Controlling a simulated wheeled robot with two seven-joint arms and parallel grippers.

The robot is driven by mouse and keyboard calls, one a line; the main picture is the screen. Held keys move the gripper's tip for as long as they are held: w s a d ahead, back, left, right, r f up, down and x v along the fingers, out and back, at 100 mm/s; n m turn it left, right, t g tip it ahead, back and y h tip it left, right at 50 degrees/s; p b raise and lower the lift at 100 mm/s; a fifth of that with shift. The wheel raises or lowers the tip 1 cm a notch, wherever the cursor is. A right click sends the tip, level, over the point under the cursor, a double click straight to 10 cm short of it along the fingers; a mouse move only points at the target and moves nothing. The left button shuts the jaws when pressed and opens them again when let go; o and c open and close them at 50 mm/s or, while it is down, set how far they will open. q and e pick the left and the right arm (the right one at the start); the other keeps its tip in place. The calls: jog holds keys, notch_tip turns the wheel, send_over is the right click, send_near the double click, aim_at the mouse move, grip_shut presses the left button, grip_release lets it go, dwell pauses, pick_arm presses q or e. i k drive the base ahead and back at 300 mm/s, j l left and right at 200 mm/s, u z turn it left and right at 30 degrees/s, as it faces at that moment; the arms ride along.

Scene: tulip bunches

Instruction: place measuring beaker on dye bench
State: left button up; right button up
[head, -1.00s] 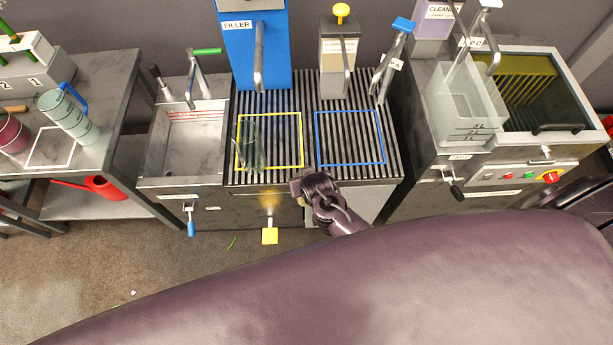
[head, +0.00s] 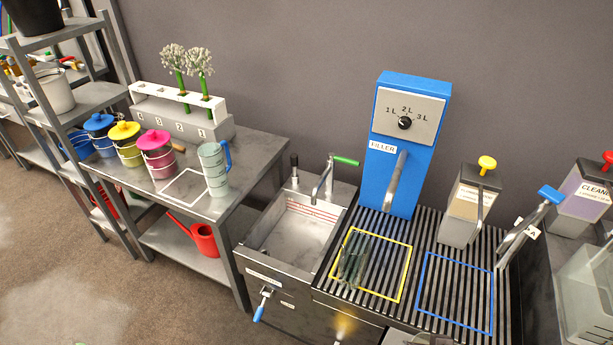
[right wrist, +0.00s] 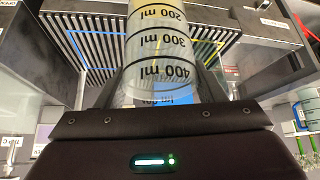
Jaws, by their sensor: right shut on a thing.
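In the right wrist view, my right gripper (right wrist: 160,88) is shut on the measuring beaker (right wrist: 163,45), a clear cylinder with black 200, 300 and 400 ml marks. Its 400 ml end is nearest the gripper. The gripper hides part of it. My right gripper does not show clearly in the head view. A grey bench (head: 262,148), likely the dye bench, stands at the left in the head view. It holds pink (head: 157,156), yellow (head: 126,146) and blue (head: 99,136) lidded buckets and a white square outline (head: 184,189). My left gripper is not in view.
A pale banded jug (head: 213,170) with a blue handle stands right of the white outline, which looks empty. A flower rack (head: 182,117) is behind. A sink (head: 297,235), blue filler (head: 408,140) and slatted drain (head: 430,245) with a clear vessel (head: 352,264) lie right.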

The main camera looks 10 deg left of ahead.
aim_at(189, 186)
jog(key=i+j, duration=0.15)
jog(key=j, duration=0.2)
jog(key=i+j, duration=0.1)
jog(key=j, duration=0.25)
jog(key=i+j, duration=0.15)
jog(key=j, duration=0.2)
jog(key=i+j, duration=0.15)
jog(key=j, duration=0.2)
jog(key=i+j, duration=0.1)
jog(key=j, duration=0.25)
